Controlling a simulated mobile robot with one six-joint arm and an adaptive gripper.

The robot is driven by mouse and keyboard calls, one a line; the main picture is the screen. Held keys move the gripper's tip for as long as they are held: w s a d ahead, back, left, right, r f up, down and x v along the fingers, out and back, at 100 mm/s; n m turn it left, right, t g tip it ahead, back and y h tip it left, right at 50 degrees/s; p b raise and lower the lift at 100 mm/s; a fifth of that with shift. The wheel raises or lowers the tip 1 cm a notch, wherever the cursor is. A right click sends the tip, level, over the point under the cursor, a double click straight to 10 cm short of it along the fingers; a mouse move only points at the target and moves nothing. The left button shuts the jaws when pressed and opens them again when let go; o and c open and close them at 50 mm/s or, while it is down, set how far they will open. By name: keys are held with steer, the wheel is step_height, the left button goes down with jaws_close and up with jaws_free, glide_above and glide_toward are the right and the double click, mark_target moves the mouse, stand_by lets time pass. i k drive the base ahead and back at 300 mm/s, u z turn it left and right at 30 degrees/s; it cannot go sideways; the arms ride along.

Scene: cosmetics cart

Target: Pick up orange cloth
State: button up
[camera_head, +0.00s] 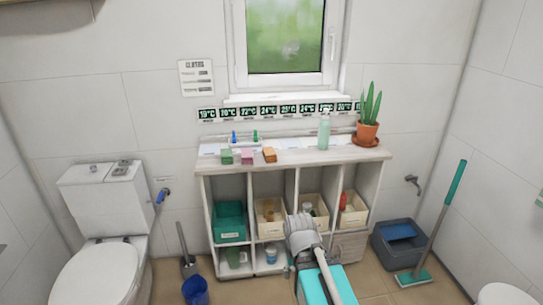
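The orange cloth (269,154) is a small folded block on the white top of the shelf unit (345,157), left of its middle. A pink cloth (248,157) lies just to its left, and a green cloth (227,156) lies further left. My arm is folded low in front of the shelf unit, at the bottom middle of the picture, below and apart from the orange cloth. The fingers of my gripper cannot be made out there. Nothing covers the orange cloth.
A pale green bottle (324,132) and a potted cactus (368,125) stand on the right of the top. Small blue and green bottles stand behind the cloths. A toilet (105,225) is left; a grey bucket (398,245) and mop (440,215) are right.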

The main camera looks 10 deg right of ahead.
mark_target(269, 154)
steer(key=z, duration=0.05)
steer(key=i, duration=1)
